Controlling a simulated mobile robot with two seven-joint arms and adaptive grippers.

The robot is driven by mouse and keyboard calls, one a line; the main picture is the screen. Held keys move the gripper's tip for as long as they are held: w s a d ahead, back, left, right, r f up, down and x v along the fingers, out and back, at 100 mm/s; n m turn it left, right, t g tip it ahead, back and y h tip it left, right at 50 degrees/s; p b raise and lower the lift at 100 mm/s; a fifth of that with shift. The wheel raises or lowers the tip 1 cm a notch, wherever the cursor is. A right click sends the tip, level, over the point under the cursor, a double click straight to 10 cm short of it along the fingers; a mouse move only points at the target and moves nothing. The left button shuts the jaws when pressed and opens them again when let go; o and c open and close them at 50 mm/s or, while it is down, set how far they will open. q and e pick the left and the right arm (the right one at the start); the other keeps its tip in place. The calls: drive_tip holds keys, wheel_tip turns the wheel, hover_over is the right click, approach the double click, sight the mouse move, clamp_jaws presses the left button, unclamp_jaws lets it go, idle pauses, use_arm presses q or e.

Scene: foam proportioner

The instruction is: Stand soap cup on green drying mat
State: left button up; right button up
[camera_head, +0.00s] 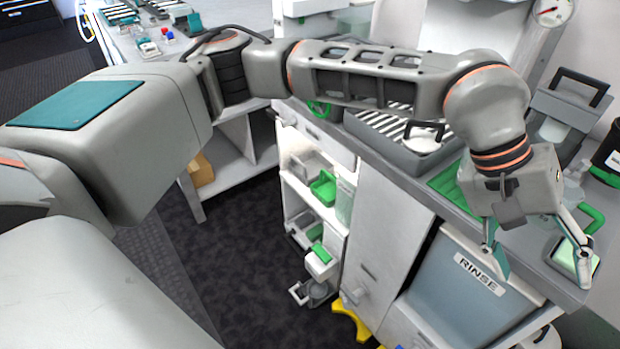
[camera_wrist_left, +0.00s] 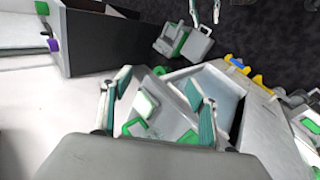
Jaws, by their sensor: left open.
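The green drying mat (camera_head: 446,186) lies on the grey counter and is partly hidden by my left wrist. My left gripper (camera_head: 543,262) points down by the counter's front edge with its fingers spread, empty. Two thin finger-like parts at the top of the wrist view may be my right gripper (camera_wrist_left: 206,11).
A grey bin marked RINSE (camera_head: 475,285) sits under the counter edge. A striped rack tray (camera_head: 395,125) holds a white lidded piece with a dark handle (camera_head: 424,136). A grey box with a black handle (camera_head: 570,105) stands at the back right. Open floor (camera_head: 250,250) lies left of the cabinets.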

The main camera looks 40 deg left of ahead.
use_arm(q)
drive_tip(key=s+d+r+n+g+h, duration=0.5)
drive_tip(key=s+d+r+n+h, duration=0.25)
drive_tip(key=s+n+h, duration=0.35)
drive_tip(key=w+a+r+n+t+h, duration=0.2)
drive_tip(key=w+a+n+t+h, duration=0.35)
drive_tip(key=n, duration=0.85)
drive_tip(key=w+a+f+n+t+y, duration=0.55)
drive_tip(key=f+n+t, duration=0.2)
drive_tip(key=n, duration=0.45)
drive_tip(key=w+a+f+n+t+y, duration=0.45)
drive_tip(key=a+f+n+t, duration=0.35)
drive_tip(key=n, duration=0.4)
drive_tip(key=s+a+f+n+g+y, duration=0.1)
drive_tip(key=s+a+f+n+y, duration=0.45)
drive_tip(key=f, duration=0.45)
drive_tip(key=s+a+f+n+y, duration=0.2)
drive_tip(key=a+f+n+y, duration=0.2)
drive_tip(key=a+f+n, duration=0.5)
drive_tip(key=s+a+f+n+g+y, duration=0.2)
drive_tip(key=s+a+f+n+g, duration=0.2)
drive_tip(key=s+f, duration=0.7)
drive_tip(key=shift+a+f, duration=0.4)
drive_tip(key=shift+a, duration=0.4)
